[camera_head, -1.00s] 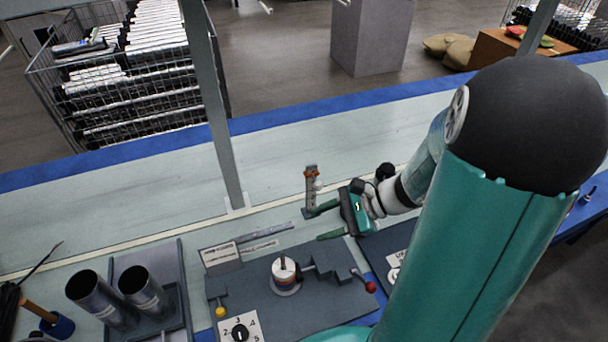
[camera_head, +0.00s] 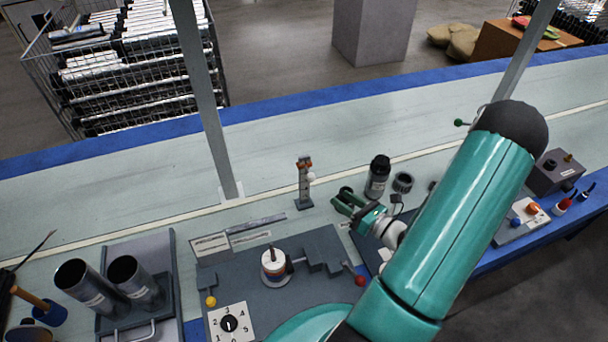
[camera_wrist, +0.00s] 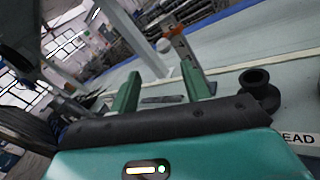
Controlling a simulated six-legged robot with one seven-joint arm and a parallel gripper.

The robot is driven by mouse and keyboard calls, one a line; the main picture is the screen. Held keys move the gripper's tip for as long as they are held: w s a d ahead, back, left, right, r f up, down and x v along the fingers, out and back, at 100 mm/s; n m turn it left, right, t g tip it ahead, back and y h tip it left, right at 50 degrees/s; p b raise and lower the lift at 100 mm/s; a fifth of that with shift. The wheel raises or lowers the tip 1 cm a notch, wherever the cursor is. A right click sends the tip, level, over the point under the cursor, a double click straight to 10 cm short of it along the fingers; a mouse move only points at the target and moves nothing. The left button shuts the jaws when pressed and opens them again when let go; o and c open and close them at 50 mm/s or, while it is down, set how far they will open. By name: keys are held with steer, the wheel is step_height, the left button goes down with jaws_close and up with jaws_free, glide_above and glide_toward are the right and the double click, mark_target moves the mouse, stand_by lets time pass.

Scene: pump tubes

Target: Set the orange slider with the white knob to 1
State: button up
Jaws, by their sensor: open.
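The orange slider (camera_head: 305,163) sits near the top of a small upright grey post (camera_head: 304,190) on the bench. Its white knob (camera_head: 311,177) sticks out on the right side, a little below the orange part. The scale marks are too small to read. My gripper (camera_head: 348,205) is open and empty, to the right of the post and apart from it. In the wrist view the green fingers (camera_wrist: 160,78) are spread, and the post's orange top (camera_wrist: 178,31) shows beyond the right finger, which hides part of the post.
A black bottle (camera_head: 377,176) and a dark ring (camera_head: 403,182) stand just behind and right of my gripper. A grey panel with a numbered dial (camera_head: 229,323), a red-knobbed lever (camera_head: 360,281) and a round white-topped part (camera_head: 274,263) lies in front. A metal upright (camera_head: 207,110) rises left of the post.

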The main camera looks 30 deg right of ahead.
mark_target(311, 176)
steer(key=shift+s+d+f, duration=0.1)
steer(key=shift+d+f, duration=0.05)
steer(key=x, duration=1.3)
steer(key=shift+w, duration=0.35)
